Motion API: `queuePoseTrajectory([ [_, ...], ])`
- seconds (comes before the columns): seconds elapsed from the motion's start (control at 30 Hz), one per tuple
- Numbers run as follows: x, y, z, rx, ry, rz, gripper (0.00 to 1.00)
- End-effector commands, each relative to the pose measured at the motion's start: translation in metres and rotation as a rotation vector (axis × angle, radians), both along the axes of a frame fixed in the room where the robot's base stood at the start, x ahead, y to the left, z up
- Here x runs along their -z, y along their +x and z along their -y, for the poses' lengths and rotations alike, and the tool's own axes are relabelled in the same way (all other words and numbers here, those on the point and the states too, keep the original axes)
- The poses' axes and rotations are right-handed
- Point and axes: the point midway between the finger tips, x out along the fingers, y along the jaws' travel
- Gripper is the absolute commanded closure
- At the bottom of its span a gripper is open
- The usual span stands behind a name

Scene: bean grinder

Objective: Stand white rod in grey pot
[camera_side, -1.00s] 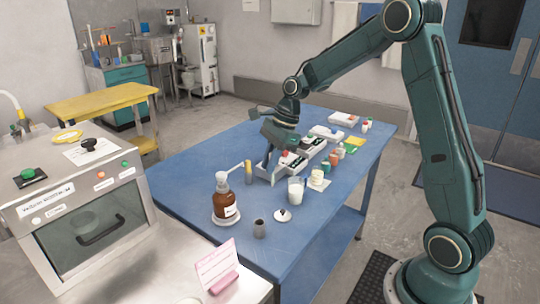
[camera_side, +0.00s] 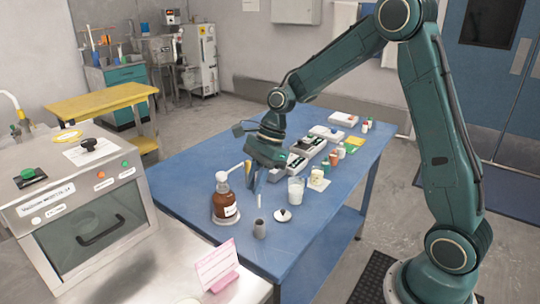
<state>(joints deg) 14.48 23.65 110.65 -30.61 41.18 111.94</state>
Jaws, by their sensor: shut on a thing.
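The white rod (camera_side: 259,201) hangs upright below my gripper (camera_side: 257,187), which is shut on its upper part. The grey pot (camera_side: 260,229) is a small dark grey cylinder with an open top, standing near the front edge of the blue table. The rod's lower end appears a little above and behind the pot in the picture, apart from it. The exact depth gap is hard to tell from this single view.
A brown pump bottle (camera_side: 225,205) stands just left of the pot. A white lid with a dark knob (camera_side: 282,214) lies to its right, with a white cup (camera_side: 296,190) behind. The blue table (camera_side: 310,240) is clear at front right.

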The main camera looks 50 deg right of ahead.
Motion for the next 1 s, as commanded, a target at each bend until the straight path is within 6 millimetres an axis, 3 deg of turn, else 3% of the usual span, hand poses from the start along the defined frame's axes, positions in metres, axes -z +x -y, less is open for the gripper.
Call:
queuePoseTrajectory([
  [0.53, 0.036, -0.001, 0.000, -0.001, -0.001, -0.002, 1.00],
  [1.0, 0.045, 0.000, 0.000, -0.001, -0.001, 0.000, 1.00],
])
